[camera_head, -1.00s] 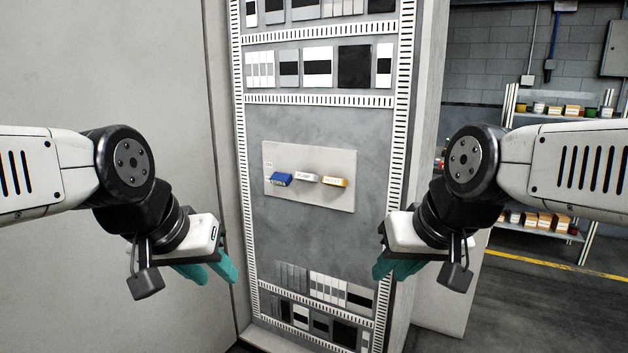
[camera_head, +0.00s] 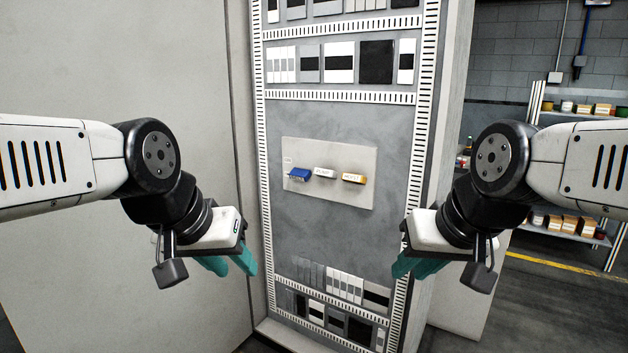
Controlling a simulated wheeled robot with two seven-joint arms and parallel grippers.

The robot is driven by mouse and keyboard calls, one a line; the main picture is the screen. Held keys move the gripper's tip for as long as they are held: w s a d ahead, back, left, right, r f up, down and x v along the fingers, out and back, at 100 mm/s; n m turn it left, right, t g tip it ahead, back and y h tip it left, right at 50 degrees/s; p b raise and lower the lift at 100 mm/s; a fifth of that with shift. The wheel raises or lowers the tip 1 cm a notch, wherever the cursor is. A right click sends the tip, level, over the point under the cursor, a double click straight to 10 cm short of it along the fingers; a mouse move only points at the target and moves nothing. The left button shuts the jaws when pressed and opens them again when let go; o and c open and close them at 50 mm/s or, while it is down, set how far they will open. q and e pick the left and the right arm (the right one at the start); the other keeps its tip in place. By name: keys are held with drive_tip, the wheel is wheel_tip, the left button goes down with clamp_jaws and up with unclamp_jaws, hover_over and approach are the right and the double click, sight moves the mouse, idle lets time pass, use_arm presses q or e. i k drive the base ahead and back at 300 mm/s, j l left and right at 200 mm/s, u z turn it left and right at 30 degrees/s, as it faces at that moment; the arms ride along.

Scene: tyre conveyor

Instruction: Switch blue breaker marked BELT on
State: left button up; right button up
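The blue breaker (camera_head: 299,175) is the leftmost of three switches on a light grey plate (camera_head: 330,199) in the cabinet. Its lever sticks out toward me; its small label is too small to read. A white breaker (camera_head: 325,173) and a yellow-orange breaker (camera_head: 353,178) sit to its right. My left gripper (camera_head: 238,268) is below and left of the plate, its teal fingers apart and empty. My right gripper (camera_head: 405,268) is below and right of the plate, its teal fingers also apart and empty. Neither gripper touches a breaker.
The tall cabinet has slotted white ducts (camera_head: 340,97) and rows of modules above (camera_head: 376,62) and below (camera_head: 345,286) the plate. A pale wall panel (camera_head: 120,60) stands at left. Shelves with boxes (camera_head: 590,108) stand far right. The space before the plate is clear.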

sight(298, 174)
drive_tip(key=i+u, duration=0.2)
drive_tip(key=i, duration=0.7)
